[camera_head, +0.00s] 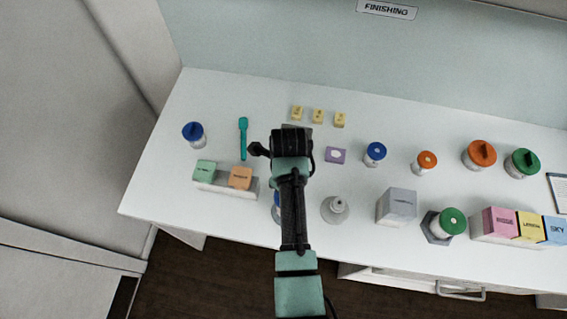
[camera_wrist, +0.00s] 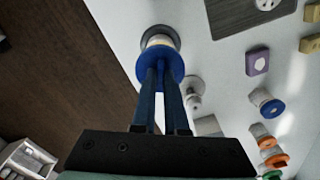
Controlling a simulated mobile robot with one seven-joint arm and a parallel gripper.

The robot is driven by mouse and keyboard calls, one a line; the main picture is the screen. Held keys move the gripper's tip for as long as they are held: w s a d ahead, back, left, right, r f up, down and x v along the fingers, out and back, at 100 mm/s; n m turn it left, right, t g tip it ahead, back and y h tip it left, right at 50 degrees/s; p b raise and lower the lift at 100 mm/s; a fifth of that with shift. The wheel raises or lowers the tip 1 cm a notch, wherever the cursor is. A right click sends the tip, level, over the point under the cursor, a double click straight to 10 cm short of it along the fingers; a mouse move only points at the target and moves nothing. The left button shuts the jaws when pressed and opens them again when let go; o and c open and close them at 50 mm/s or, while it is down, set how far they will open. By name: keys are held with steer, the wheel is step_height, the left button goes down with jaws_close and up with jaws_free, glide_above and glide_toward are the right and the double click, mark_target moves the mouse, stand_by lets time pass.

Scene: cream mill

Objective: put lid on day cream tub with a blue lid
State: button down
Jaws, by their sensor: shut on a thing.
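My gripper (camera_wrist: 162,68) points down near the front edge of the table, and its fingers are shut on a blue lid (camera_wrist: 160,80). A pale tub (camera_wrist: 158,38) stands just beyond the lid in the wrist view, which overlaps the tub's near side. I cannot tell whether lid and tub touch. In the head view my arm mostly hides this place, and only a bit of blue and white (camera_head: 276,206) shows to its left. No label on the tub is readable.
A grey cone-like piece (camera_head: 335,209) stands close on the right. Green and orange blocks on a white stand (camera_head: 225,184) are on the left. Other lidded tubs are blue (camera_head: 194,134), small blue (camera_head: 375,154), orange (camera_head: 479,155) and green (camera_head: 522,163). A grey box (camera_head: 397,206) stands farther right.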

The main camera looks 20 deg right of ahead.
steer(key=shift+f, duration=0.1)
step_height(320, 180, down, 4)
steer(key=b, duration=0.4)
steer(key=shift+f+b, duration=0.55)
steer(key=shift+f, duration=0.05)
steer(key=shift+p, duration=0.35)
stand_by(0.6)
steer(key=shift+f, duration=0.65)
stand_by(1.5)
steer(key=shift+c, duration=1.9)
jaws_free()
